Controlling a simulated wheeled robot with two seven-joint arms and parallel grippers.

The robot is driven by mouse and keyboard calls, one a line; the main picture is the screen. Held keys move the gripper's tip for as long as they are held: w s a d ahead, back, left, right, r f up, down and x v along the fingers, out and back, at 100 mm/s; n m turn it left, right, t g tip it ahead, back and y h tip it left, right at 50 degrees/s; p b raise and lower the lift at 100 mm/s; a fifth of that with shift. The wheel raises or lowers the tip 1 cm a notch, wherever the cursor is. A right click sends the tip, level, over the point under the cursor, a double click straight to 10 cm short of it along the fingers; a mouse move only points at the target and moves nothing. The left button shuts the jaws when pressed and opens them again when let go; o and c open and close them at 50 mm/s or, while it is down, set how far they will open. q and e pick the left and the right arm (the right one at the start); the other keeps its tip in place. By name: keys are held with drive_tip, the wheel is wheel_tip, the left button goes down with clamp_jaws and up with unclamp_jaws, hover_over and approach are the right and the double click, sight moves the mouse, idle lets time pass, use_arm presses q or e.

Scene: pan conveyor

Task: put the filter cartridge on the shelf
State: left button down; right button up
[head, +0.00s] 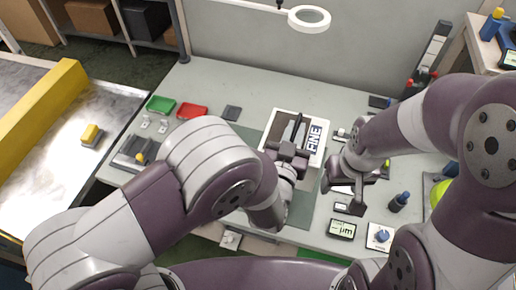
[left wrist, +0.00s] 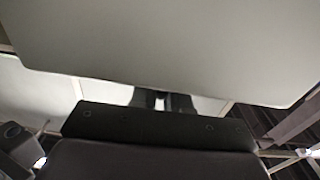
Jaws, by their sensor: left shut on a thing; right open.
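The filter cartridge (head: 317,150) is a flat white frame with a dark centre and a "FINE" label, seen in the head view over the middle of the bench. My left gripper (head: 291,148) is shut on it, at its near side and middle. In the left wrist view a large pale panel (left wrist: 170,45), apparently the cartridge, fills the top and hides most of what lies beyond. My right gripper (head: 335,182) is open, just right of and nearer than the cartridge. A shelf unit (head: 150,43) holding boxes stands at the back left.
The grey bench (head: 215,85) carries a green tray (head: 160,104), a red tray (head: 192,111) and several small devices at right. A ring lamp (head: 309,18) hangs above its back. A conveyor (head: 50,150) with a yellow rail (head: 40,105) lies left. The bench's back middle is clear.

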use_arm(q)
drive_tip(key=w+a+f+p, duration=0.1)
drive_tip(key=w+a+f, duration=0.3)
drive_tip(key=a+f, duration=0.5)
drive_tip(key=shift+w+f, duration=0.3)
drive_tip(key=shift+f, duration=0.15)
drive_tip(key=shift+a+f, duration=0.1)
drive_tip(key=c, duration=1.1)
unclamp_jaws()
